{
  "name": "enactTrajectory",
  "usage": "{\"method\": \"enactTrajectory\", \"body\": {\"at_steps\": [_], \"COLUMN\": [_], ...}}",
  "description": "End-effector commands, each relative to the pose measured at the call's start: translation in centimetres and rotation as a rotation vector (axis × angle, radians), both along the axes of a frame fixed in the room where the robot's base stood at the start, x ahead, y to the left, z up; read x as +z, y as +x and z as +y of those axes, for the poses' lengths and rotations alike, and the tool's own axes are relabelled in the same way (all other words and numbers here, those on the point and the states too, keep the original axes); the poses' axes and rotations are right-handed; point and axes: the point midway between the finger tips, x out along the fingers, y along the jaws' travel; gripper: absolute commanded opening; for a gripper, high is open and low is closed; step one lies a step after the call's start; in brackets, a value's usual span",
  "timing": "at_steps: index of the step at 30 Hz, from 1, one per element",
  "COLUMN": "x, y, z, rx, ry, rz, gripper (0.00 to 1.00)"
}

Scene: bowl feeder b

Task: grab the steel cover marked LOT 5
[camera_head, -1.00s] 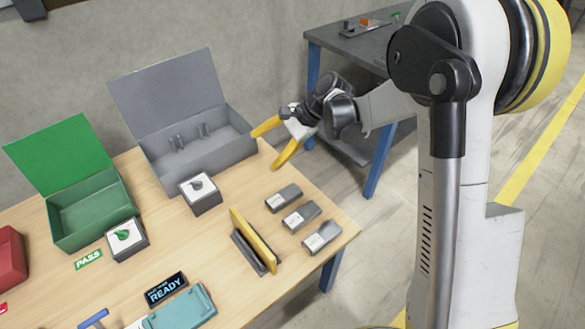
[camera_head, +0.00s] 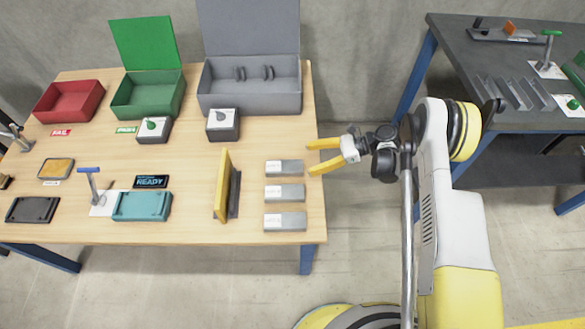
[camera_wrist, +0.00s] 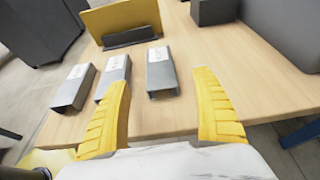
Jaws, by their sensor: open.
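Three steel covers lie in a column at the table's right end in the head view: a far one (camera_head: 284,168), a middle one (camera_head: 284,194) and a near one (camera_head: 285,222). Each has a white label with print too small to read, so I cannot tell which is LOT 5. My gripper (camera_head: 314,158) is open and empty at the table's right edge, fingers pointing left toward the far cover. In the wrist view the far cover (camera_wrist: 160,72) shows ahead between the yellow fingers, apart from them. The middle cover (camera_wrist: 113,75) is partly behind the left finger.
A yellow upright panel (camera_head: 222,185) in a dark stand is left of the covers. A grey open box (camera_head: 250,103) and a small block with a dial (camera_head: 222,133) stand behind. A dark second table (camera_head: 520,110) is at the right, with a floor gap between.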

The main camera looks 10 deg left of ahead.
Motion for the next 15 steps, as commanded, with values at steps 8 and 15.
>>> {"method": "enactTrajectory", "body": {"at_steps": [8,15], "x": [-1.9,-2.9], "y": [-1.0,-1.6], "z": [3.9,5.9], "rx": [0.002,0.002], "ry": [-0.001,-0.002], "rz": [-0.002,-0.002], "gripper": [0.76,0.76]}}
